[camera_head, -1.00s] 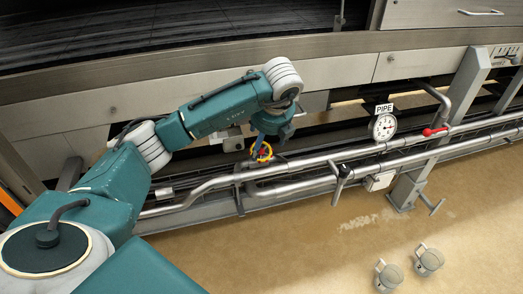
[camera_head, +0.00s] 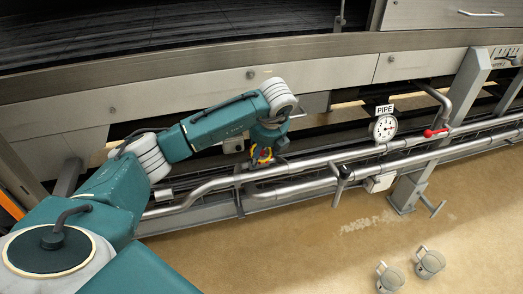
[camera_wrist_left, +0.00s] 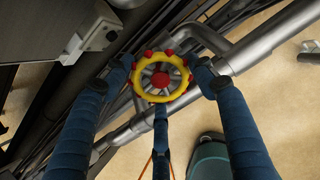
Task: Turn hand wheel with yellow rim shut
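The hand wheel has a yellow rim with red knobs and a red hub. It sits on the pipework in the head view (camera_head: 261,155), partly hidden by my gripper. In the left wrist view the hand wheel (camera_wrist_left: 140,89) faces the camera near the upper middle. My left gripper (camera_wrist_left: 163,72) is open. Two of its blue fingers flank the rim left and right with small gaps, and a third finger points at the lower rim. Whether any finger touches the rim cannot be told. In the head view the left gripper (camera_head: 261,146) is right at the wheel. My right gripper is not in view.
Metal pipes (camera_head: 300,167) run along the machine's lower edge. A gauge (camera_head: 384,128) under a PIPE sign and a red-handled valve (camera_head: 434,132) are to the right. A black-handled valve (camera_head: 344,172) is nearer. Bare floor (camera_head: 300,235) lies in front.

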